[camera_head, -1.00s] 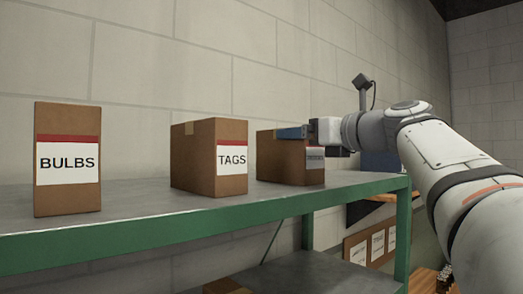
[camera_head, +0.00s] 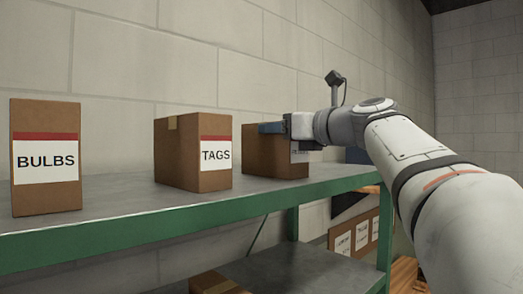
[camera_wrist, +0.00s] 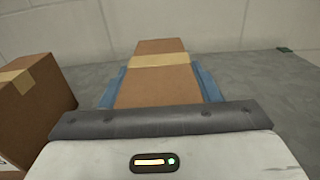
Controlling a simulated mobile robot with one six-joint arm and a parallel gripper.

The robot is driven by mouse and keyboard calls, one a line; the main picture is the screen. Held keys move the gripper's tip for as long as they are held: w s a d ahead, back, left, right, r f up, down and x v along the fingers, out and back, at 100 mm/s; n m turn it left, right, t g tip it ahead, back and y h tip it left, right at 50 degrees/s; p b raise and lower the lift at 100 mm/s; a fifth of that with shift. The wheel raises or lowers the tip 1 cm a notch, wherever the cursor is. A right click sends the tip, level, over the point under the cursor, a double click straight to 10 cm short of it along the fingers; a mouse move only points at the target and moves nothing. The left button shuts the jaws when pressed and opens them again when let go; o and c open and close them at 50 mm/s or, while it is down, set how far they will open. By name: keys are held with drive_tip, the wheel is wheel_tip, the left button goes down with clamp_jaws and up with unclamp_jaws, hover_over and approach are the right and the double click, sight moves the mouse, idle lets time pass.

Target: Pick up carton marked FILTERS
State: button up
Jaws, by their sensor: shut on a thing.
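A brown carton (camera_head: 262,157) is the rightmost of the row on the shelf; its base appears to rest on the shelf top. My gripper (camera_head: 272,128) reaches it from the right and is shut on its upper part. The hand covers most of its label, so I cannot read the marking. In the wrist view the carton (camera_wrist: 155,85), with a tan tape strip across its top, sits between the two blue fingers of my gripper (camera_wrist: 160,88).
The carton marked TAGS (camera_head: 180,155) stands just left, also seen in the wrist view (camera_wrist: 35,100). The carton marked BULBS (camera_head: 45,120) stands farther left. They share the green-edged shelf (camera_head: 120,232), with a block wall behind. Another carton (camera_head: 218,283) sits on the lower level.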

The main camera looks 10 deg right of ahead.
drive_tip(key=shift+c, duration=1.1)
drive_tip(key=shift+r, duration=0.15)
wheel_tip(320, 180, up, 10)
drive_tip(key=shift+f+p, duration=0.25)
drive_tip(key=shift+p, duration=0.95)
drive_tip(key=shift+r, duration=0.15)
